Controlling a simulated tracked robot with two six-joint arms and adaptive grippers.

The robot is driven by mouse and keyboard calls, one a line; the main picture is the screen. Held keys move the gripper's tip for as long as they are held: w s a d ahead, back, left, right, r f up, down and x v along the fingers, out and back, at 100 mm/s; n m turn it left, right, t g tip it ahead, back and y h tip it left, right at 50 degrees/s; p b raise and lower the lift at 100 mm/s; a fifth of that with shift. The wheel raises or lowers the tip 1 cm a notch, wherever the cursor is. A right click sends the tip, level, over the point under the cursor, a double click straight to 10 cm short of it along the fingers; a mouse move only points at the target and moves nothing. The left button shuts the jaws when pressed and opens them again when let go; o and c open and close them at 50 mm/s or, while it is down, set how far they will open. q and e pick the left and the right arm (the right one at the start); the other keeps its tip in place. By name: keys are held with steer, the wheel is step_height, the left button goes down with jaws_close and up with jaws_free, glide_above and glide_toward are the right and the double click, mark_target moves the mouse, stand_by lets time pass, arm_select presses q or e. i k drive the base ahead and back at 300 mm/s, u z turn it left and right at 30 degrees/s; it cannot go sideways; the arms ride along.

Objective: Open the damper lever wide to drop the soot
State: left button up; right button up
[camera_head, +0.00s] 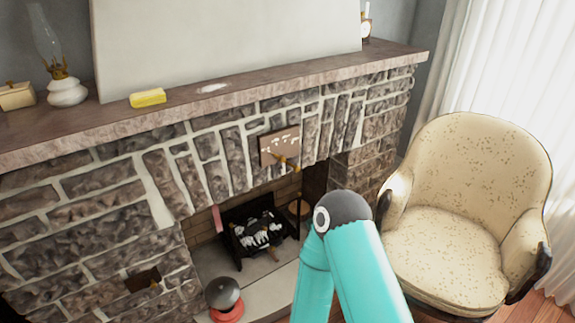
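The damper lever (290,164) is a small brass-coloured handle. It sticks out at the lower right of a brown plate (280,147) with white markings on the stone fireplace front, above the firebox opening. The markings are too small to read. My teal arm with a dark joint rises from the bottom of the head view, right of the firebox and below the lever, apart from it. Neither gripper shows in the view. No soot can be made out.
The fire grate (255,232) holds burnt logs inside the firebox. A dark-domed red object (225,298) stands on the hearth. A cream armchair (452,215) is at the right. The mantel (225,108) bears a yellow sponge-like block (147,98) and an oil lamp (66,90).

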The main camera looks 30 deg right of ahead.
mark_target(296, 169)
steer(key=k, duration=0.45)
steer(key=z, duration=0.7)
steer(key=i, duration=1.2)
steer(key=u, duration=0.55)
